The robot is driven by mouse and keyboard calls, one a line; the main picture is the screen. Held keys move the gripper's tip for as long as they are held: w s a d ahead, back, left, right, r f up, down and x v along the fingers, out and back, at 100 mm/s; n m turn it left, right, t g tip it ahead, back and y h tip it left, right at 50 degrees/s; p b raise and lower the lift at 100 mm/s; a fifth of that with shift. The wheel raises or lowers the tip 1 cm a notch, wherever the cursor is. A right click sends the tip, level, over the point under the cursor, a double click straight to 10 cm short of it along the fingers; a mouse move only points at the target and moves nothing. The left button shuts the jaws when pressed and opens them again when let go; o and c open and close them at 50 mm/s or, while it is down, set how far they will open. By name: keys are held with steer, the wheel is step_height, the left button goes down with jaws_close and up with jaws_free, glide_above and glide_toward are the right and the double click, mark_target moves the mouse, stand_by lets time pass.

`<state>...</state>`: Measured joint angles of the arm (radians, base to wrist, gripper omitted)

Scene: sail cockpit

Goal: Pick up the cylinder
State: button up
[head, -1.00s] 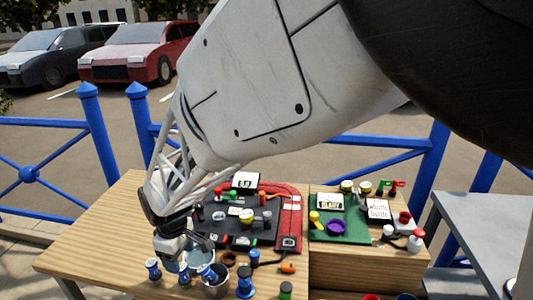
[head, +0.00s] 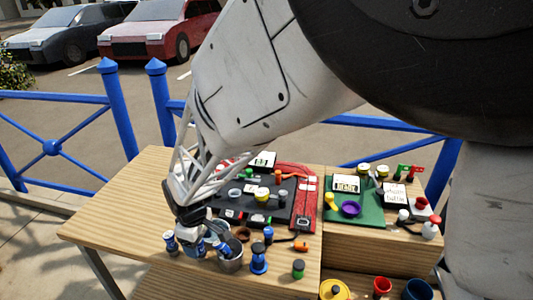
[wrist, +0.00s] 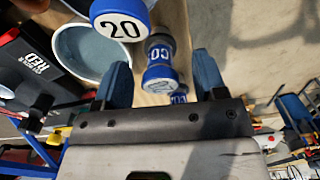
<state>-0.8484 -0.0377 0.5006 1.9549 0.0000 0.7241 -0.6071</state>
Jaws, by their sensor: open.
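Several white cylinders with blue ends stand at the table's front left, and I cannot tell which one the task means. One cylinder (head: 170,243) is left of my gripper (head: 203,234) in the head view. In the wrist view my gripper (wrist: 163,82) is open, with two blue fingers spread. A blue-ended cylinder (wrist: 158,66) marked "CO" shows between and beyond the fingers, apart from them. Part of another blue-ended one (wrist: 179,94) shows near the right finger. A cylinder with a "20" on its blue-rimmed end (wrist: 120,25) is at the top.
A light-blue cup (wrist: 90,52) is beside the cylinders. A metal cup (head: 231,262), a blue spool (head: 259,259) and a green-capped cylinder (head: 298,269) stand to the right. A red-edged dark board (head: 307,197) and a green mat (head: 371,214) hold small objects. The table's left is clear.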

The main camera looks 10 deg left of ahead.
steer(key=shift+c, duration=0.2)
stand_by(0.3)
steer(key=c, duration=1)
steer(key=shift+r, duration=0.7)
step_height(320, 180, up, 2)
steer(key=shift+r, duration=0.1)
steer(key=s+d, duration=0.3)
steer(key=d, duration=0.1)
steer(key=s+d+r, duration=0.1)
steer(key=s+d, duration=0.2)
steer(key=s, duration=0.1)
steer(key=s+d, duration=0.4)
steer(key=shift+d+r, duration=0.2)
steer(key=shift+d, duration=0.15)
steer(key=shift+w, duration=0.1)
